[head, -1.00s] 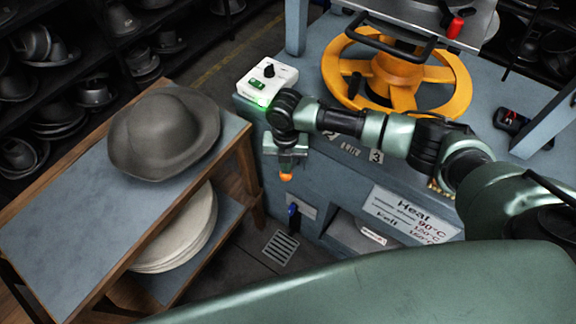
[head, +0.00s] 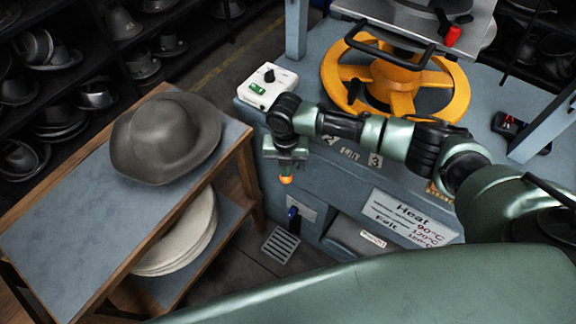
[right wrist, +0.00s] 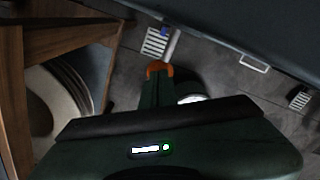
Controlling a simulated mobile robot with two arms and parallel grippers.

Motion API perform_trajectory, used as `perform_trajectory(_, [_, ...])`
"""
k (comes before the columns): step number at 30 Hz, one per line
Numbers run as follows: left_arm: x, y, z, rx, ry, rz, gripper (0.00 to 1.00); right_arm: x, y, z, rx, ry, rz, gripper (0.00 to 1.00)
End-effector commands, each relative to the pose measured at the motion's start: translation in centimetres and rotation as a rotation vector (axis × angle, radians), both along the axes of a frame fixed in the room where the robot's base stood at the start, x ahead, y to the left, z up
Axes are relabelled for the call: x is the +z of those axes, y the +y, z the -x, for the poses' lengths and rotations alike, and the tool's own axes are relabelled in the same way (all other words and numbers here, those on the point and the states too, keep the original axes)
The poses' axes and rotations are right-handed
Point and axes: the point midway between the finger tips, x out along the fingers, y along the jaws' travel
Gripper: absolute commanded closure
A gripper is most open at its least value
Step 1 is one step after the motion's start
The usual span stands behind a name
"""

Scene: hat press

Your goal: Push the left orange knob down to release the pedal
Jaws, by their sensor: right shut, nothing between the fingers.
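The orange knob (head: 286,180) shows just under the tip of my right gripper (head: 286,173), in front of the blue-grey press. My right gripper points down and is shut with nothing between its fingers. In the right wrist view the knob (right wrist: 158,68) is right at the end of the shut fingers (right wrist: 158,82), which hide part of it. I cannot tell whether they touch. A blue part (head: 293,213), perhaps of the pedal, stands low on the press front. My left gripper is not in view.
A wooden side table (head: 60,235) with a grey felt hat (head: 165,138) and pale discs (head: 185,240) below stands left. A white control box (head: 267,84) and a yellow handwheel (head: 455,95) are on the press. A grate (head: 281,245) lies in the floor.

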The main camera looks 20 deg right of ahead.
Motion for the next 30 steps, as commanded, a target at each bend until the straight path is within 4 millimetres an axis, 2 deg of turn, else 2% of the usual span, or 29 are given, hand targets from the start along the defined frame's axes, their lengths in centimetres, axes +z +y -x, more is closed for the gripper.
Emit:
perform_trajectory(1, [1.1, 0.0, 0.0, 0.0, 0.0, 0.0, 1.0, 1.0, 0.0, 0.1, 0.001, 0.003, 0.0, 1.0])
perform_trajectory(16, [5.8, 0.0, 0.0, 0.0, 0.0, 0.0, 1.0, 6.0, 0.0, 0.0, 0.001, 0.001, 0.001, 1.0])
perform_trajectory(30, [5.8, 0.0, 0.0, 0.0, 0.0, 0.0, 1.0, 6.1, 0.0, 0.0, 0.0, 0.0, 0.0, 1.0])
